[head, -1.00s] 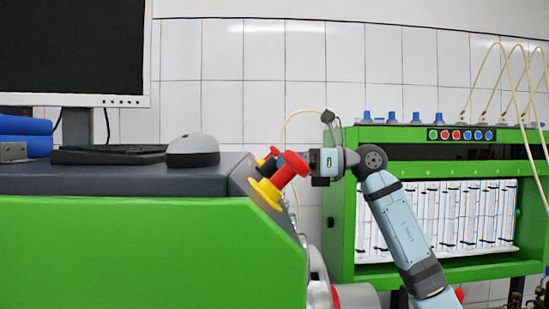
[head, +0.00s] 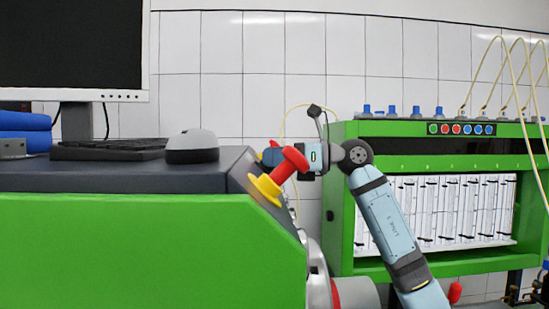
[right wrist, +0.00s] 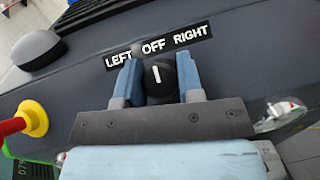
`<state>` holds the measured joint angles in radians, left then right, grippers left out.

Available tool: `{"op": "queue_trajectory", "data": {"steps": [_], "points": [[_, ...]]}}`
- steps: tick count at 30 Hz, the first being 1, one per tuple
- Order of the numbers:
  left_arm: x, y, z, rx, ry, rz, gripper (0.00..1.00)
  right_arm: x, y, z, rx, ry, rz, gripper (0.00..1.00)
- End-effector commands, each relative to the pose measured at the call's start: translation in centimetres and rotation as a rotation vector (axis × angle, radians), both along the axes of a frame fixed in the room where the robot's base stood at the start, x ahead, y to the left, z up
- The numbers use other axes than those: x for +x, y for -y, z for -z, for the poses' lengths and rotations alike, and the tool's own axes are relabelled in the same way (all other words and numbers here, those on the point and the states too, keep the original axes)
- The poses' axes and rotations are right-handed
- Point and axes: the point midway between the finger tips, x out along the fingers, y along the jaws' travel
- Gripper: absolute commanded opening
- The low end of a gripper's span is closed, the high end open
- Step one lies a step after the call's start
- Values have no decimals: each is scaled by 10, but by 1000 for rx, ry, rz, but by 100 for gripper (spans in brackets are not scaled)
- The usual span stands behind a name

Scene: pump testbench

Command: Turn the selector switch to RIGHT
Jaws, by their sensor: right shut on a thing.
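The selector switch (right wrist: 160,80) is a round black knob with a white pointer line, on the dark sloped panel below a label strip (right wrist: 158,46) reading LEFT, OFF, RIGHT. In the right wrist view the pointer stands nearly upright, towards OFF. My right gripper (right wrist: 158,76) is shut on the knob, with one blue finger on each side. In the head view my right gripper (head: 272,155) is at the console's right edge, partly behind the red emergency button, and the knob is hidden. My left gripper is not in view.
A red emergency button (head: 289,163) on a yellow base stands in front of the gripper on the console slope. A mouse (head: 192,147) and keyboard (head: 108,150) lie on the console top. A green rack (head: 342,220) stands to the right behind my arm.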

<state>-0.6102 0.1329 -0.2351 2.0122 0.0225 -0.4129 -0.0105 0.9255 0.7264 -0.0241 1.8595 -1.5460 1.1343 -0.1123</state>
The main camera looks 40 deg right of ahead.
Motion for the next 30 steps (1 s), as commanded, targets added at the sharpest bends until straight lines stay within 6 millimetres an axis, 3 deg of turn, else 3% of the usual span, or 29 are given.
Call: {"op": "queue_trajectory", "data": {"steps": [30], "points": [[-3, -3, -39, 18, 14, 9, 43, 0, 0, -2, 246, -401, 475, 11]]}}
